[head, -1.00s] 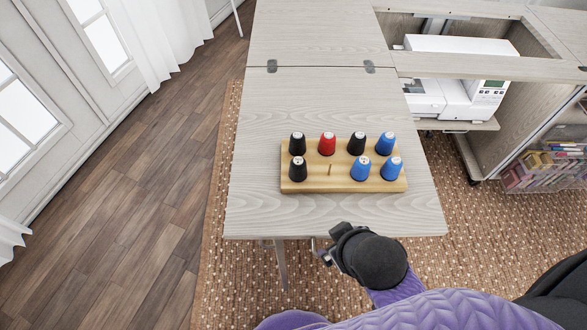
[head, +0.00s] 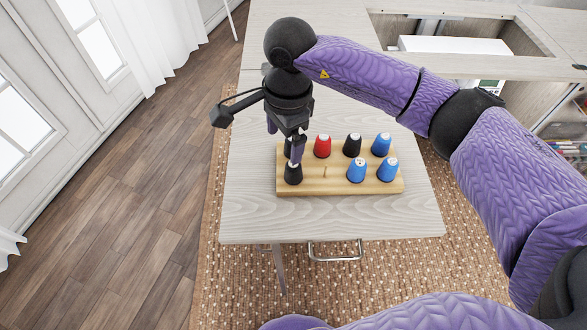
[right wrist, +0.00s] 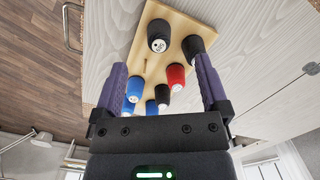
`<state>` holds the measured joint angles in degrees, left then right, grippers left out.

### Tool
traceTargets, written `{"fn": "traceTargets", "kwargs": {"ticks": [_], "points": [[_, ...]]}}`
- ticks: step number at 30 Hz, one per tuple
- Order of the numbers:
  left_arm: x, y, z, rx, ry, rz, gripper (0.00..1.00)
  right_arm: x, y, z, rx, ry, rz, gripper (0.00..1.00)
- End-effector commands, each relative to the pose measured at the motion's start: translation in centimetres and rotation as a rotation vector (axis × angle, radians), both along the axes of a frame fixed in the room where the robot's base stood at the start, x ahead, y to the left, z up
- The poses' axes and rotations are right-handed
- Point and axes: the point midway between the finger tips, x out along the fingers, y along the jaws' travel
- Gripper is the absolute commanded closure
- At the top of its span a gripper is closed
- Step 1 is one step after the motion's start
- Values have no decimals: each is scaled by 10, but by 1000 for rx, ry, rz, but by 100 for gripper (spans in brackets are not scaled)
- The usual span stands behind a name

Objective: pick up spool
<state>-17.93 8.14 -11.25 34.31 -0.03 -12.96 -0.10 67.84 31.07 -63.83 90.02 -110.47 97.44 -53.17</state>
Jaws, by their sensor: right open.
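A light wooden spool rack (head: 340,188) lies on the table leaf and holds two rows of spools. A black spool (head: 293,174) stands at its front left, and another black spool behind it is partly hidden by my right gripper (head: 285,146). A red spool (head: 322,147), a black spool (head: 352,146) and a blue spool (head: 381,145) continue the back row. Two blue spools, the left one (head: 357,171) and the right one (head: 387,170), stand at the front right. My right gripper is open and empty over the rack's left end; its fingers also show in the right wrist view (right wrist: 160,62).
A bare peg (head: 325,173) stands in the front row. The pale table leaf (head: 250,210) is clear around the rack. A white sewing machine (head: 455,45) sits in the cabinet recess behind. A metal handle (head: 335,257) shows below the front edge.

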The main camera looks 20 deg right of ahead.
Motion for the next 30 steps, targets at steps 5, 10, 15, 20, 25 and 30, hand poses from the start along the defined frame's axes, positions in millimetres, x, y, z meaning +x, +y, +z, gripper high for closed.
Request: {"fn": "traceTargets", "kwargs": {"ticks": [5, 10, 15, 20, 25, 30], "points": [[-7, 1, -6, 1, 14, 0, 41, 3, -16, -14, -82, -3, 1, 6], [-13, 5, -16, 8, 29, -2, 41, 3, -15, -48, -76, -1, 0, 6], [-15, 8, -26, 14, 39, -1, 41, 1, -16, -78, -76, 0, 1, 6], [-16, 9, -32, 18, 46, 1, 41, 1, -16, -98, -74, -3, 1, 6], [-12, 9, -31, 18, 42, 2, 41, 1, -16, -95, -73, -5, 1, 10], [-10, 6, -31, 14, 38, 4, 41, 1, -16, -95, -73, -5, 1, 46]]}}
